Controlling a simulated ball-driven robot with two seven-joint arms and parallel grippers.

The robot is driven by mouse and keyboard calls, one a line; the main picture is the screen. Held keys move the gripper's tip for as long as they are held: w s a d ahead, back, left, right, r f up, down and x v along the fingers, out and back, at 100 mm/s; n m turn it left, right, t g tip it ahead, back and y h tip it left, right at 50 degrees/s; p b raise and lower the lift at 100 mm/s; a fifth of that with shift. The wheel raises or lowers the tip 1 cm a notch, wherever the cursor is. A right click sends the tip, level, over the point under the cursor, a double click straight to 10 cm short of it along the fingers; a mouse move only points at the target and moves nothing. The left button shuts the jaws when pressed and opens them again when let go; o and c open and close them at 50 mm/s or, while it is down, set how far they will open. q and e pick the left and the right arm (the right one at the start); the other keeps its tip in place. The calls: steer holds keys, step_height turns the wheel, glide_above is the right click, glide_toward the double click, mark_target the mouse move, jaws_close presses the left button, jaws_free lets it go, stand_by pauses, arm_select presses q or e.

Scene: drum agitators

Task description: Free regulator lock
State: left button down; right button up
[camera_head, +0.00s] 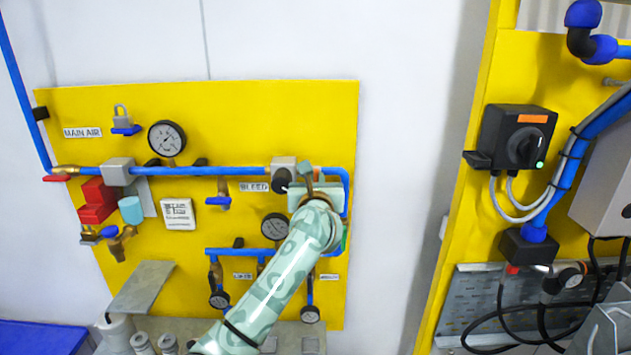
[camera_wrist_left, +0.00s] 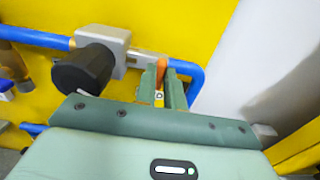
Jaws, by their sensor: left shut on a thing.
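The regulator is a grey block (camera_head: 283,163) with a black knob (camera_head: 281,181), on the blue pipe at the right of the yellow panel. In the left wrist view the grey block (camera_wrist_left: 104,41) and black knob (camera_wrist_left: 82,69) are at upper left. A light metal strip (camera_wrist_left: 137,58) runs right from the block. My left gripper (camera_head: 308,176) is just right of the regulator. In the left wrist view its fingers (camera_wrist_left: 163,92) are shut on a small orange tab (camera_wrist_left: 162,66) at the strip's right end. The tab's lower part is hidden between the fingers. My right gripper is not in view.
The blue pipe bends down (camera_wrist_left: 198,82) close right of the fingers. A second yellow panel (camera_head: 480,215) with a black switch box (camera_head: 517,137) stands at right.

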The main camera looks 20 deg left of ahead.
arm_select(q)
steer(key=shift+f+n+b, duration=0.15)
steer(key=shift+n+b, duration=0.45)
steer(key=shift+b, duration=0.2)
steer(key=n+b, duration=0.8)
steer(key=b, duration=0.3)
steer(key=n+b, duration=0.8)
steer(key=b, duration=0.4)
steer(key=shift+a+n, duration=0.2)
steer(key=shift+n, duration=0.2)
steer(key=c, duration=1.5)
jaws_free()
steer(key=shift+w, duration=0.1)
